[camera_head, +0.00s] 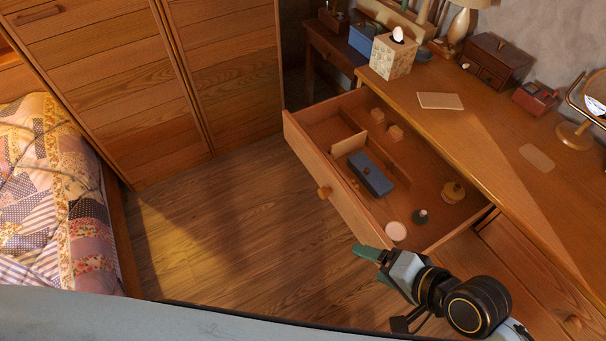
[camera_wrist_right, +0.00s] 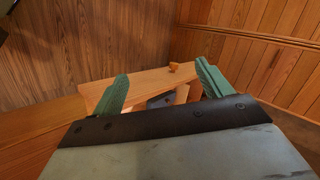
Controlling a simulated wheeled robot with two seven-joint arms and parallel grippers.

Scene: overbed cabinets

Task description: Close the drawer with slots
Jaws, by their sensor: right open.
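The drawer with slots (camera_head: 338,190) is pulled well out of the wooden dresser in the head view. It has wooden dividers, a blue box (camera_head: 370,174) and several small items inside, and a round wooden knob on its front. My right gripper (camera_head: 372,266) is open and empty near the drawer's near front corner. In the right wrist view, the drawer front (camera_wrist_right: 150,82) with its knob (camera_wrist_right: 181,68) shows beyond and between the two green fingers. I cannot tell whether a finger touches the drawer. My left gripper is not in view.
The dresser top (camera_head: 450,120) holds a tissue box (camera_head: 392,57), a small chest (camera_head: 495,62) and a round mirror (camera_head: 590,105). A wooden wardrobe (camera_head: 150,80) and a bed with a patchwork quilt (camera_head: 45,190) stand at the left. The floor (camera_head: 240,220) before the drawer is clear.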

